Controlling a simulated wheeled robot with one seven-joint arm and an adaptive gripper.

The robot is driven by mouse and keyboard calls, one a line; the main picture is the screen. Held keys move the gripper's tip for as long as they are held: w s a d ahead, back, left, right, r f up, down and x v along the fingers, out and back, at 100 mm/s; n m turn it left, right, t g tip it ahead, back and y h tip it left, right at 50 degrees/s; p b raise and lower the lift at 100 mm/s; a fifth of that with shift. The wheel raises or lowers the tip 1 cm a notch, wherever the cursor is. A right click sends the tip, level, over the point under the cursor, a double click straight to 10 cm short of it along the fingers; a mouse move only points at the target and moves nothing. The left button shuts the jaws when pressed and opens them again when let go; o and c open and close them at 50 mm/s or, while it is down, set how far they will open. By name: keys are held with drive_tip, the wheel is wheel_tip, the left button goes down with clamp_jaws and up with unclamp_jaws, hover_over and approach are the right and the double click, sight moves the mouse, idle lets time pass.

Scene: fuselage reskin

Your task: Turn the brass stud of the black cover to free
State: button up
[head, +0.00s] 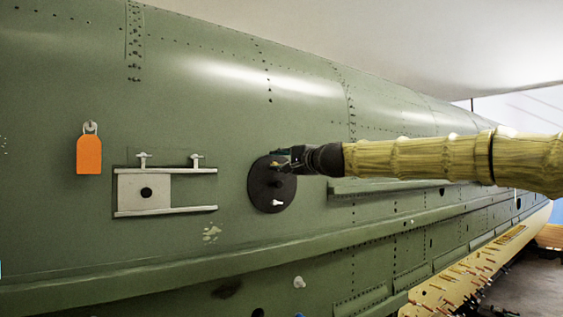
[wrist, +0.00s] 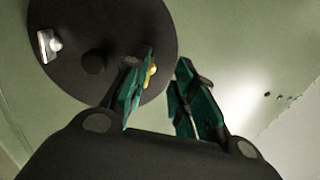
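The black round cover (head: 262,192) sits on the green fuselage skin, and it fills the upper left of the wrist view (wrist: 120,25). The brass stud (head: 275,163) is near the cover's top edge. In the wrist view the brass stud (wrist: 151,73) shows just inside my left finger, which partly hides it. My gripper (wrist: 165,60) is open, its teal-padded fingers apart. In the head view my gripper (head: 284,165) is at the cover's upper right. Whether a finger touches the stud I cannot tell.
A silver stud (head: 278,203) is low on the cover, with a dark knob (wrist: 95,62) at its middle. Left of it are a pale plate (head: 130,194) between two rails and an orange tag (head: 89,155). A ledge (head: 400,185) runs along the skin below my arm.

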drive_tip(key=shift+w+a+f, duration=0.1)
drive_tip(key=shift+w+f, duration=0.35)
drive_tip(key=shift+w, duration=0.2)
drive_tip(key=shift+w+f, duration=0.4)
drive_tip(key=shift+w, duration=0.2)
drive_tip(key=shift+c, duration=1)
drive_tip(key=shift+w, duration=0.15)
drive_tip(key=c, duration=0.3)
drive_tip(key=shift+s+a+r, duration=0.1)
drive_tip(key=shift+s+r, duration=0.1)
drive_tip(key=shift+s, duration=0.3)
clamp_jaws()
